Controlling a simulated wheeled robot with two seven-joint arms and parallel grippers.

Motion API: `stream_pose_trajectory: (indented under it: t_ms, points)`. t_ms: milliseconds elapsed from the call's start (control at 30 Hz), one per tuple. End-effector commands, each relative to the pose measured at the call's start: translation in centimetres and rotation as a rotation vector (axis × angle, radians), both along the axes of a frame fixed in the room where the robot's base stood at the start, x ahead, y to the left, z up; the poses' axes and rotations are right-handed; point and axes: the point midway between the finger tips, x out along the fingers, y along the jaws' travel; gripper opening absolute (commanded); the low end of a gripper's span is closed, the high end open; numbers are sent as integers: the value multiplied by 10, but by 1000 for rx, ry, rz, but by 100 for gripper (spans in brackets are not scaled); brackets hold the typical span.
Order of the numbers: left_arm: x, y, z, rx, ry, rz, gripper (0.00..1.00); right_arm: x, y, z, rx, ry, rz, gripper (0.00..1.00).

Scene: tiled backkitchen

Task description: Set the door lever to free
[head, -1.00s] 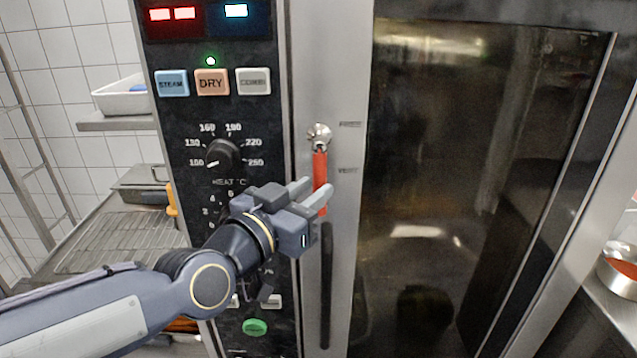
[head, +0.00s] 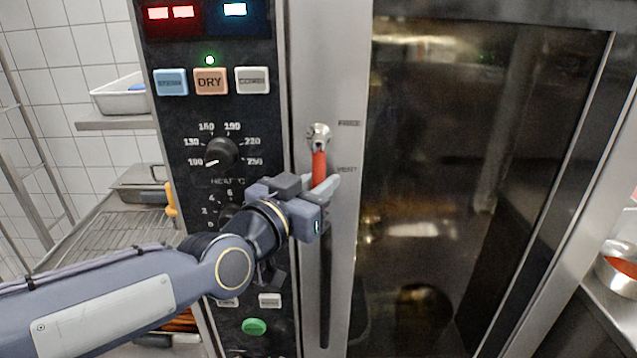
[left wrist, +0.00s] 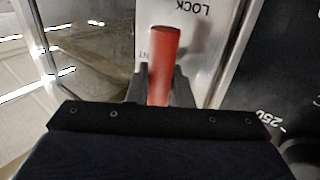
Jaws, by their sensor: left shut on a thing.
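The door lever (head: 319,165) is a red handle on a round metal pivot, on the steel strip between the control panel and the dark glass door. It hangs down from its pivot in the head view. Labels reading FREE and VENT stand to its right, and a LOCK label shows in the left wrist view. My left gripper (head: 322,188) is shut on the lower part of the lever. The lever's red end (left wrist: 164,52) shows between its fingers in the left wrist view. My right gripper is not in view.
The oven's glass door (head: 470,190) fills the right side. The control panel with buttons and a heat dial (head: 221,153) is just left of the lever. A wire rack (head: 115,238) is at left; a metal pan (head: 618,268) stands at far right.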

Motion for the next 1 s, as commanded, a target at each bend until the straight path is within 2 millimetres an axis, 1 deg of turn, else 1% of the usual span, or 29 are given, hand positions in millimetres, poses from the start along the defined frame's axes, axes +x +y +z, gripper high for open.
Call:
stream_pose_trajectory:
  t_ms: [167, 367, 533, 700, 1000]
  points:
    - [0, -2, -3, -24, 2, -1, 0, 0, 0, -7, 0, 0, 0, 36]
    - [0, -8, -7, -113, 1, 0, 0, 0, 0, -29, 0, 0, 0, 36]
    - [0, -16, -8, -244, 2, -1, 0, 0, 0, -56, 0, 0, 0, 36]
    - [0, -27, -5, -403, 1, -2, 0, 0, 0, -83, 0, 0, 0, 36]
    - [1, -42, 6, -690, 4, -2, 0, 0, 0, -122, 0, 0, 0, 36]
